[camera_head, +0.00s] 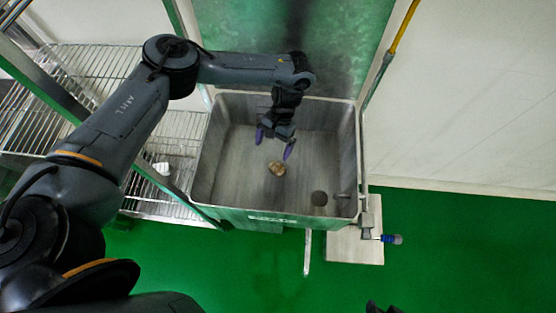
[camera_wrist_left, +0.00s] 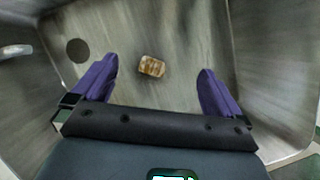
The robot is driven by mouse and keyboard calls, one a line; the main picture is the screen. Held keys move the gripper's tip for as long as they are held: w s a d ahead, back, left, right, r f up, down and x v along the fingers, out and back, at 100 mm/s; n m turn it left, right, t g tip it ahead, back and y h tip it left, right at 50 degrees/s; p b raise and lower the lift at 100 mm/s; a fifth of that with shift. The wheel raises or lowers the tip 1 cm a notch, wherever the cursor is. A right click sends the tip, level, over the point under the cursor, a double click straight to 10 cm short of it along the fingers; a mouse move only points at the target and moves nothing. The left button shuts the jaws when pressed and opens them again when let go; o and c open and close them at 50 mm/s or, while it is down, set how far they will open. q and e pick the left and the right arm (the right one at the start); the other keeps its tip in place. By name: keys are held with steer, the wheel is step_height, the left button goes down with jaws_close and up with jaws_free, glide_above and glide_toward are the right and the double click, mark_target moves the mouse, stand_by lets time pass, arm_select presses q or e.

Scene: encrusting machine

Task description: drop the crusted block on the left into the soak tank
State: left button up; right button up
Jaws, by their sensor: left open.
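The soak tank (camera_head: 230,140) is a grey metal basin in the middle of the head view. The crusted block (camera_head: 277,168) is small and brown, inside the tank. It also shows in the left wrist view (camera_wrist_left: 152,66), apart from both fingers, with the tank floor around it. My left gripper (camera_head: 275,143) is over the tank with its purple fingers pointing down. It is open and empty, with a wide gap between the fingers in the left wrist view (camera_wrist_left: 150,80). I cannot tell whether the block is resting on the floor or falling.
A wire rack (camera_head: 90,65) stands left of the tank, with a small white item (camera_head: 162,168) on it. A round dark drain (camera_head: 319,198) is in the tank floor. A valve with a blue handle (camera_head: 388,239) is at the lower right. Green floor lies in front.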

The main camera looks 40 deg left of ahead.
arm_select(q)
steer(key=p+v, duration=0.3)
steer(key=v, duration=0.7)
steer(key=shift+w+r, duration=0.2)
steer(key=shift+r, duration=0.15)
